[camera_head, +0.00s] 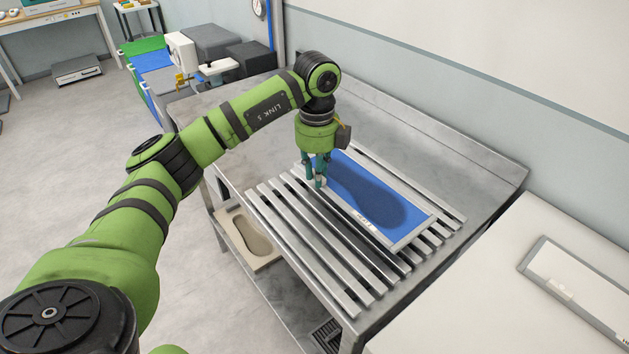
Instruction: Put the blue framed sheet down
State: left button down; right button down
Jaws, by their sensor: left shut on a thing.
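The blue framed sheet (374,196) has a pale frame and a dark insole-shaped area in its middle. It lies flat, or very nearly flat, over the slatted rack (315,250) on the metal table; I cannot tell whether it touches the slats everywhere. My left gripper (318,184) points down at the sheet's near left edge and is shut on it. The gripper hides that corner of the frame. My right gripper is not in the view.
The metal table (450,170) has bare room behind the rack. A pale tray with a foot-shaped hollow (246,236) sits on a lower shelf at the left. A white surface with a framed panel (580,285) is at the right. A white machine (183,52) stands at the back left.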

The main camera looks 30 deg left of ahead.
pick_arm(q)
jog(key=shift+s+a+f, duration=0.15)
jog(key=shift+a, duration=0.2)
jog(key=shift+f, duration=0.2)
notch_tip(320, 180, down, 4)
jog(key=shift+r+p, duration=0.1)
jog(key=shift+p, duration=0.7)
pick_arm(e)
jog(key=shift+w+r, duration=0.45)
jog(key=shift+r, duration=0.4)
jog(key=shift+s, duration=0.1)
pick_arm(q)
jog(key=c, duration=1.1)
grip_release()
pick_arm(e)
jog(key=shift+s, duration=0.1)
pick_arm(q)
notch_tip(320, 180, up, 12)
jog(key=shift+r+b, duration=0.1)
jog(key=shift+b, duration=0.85)
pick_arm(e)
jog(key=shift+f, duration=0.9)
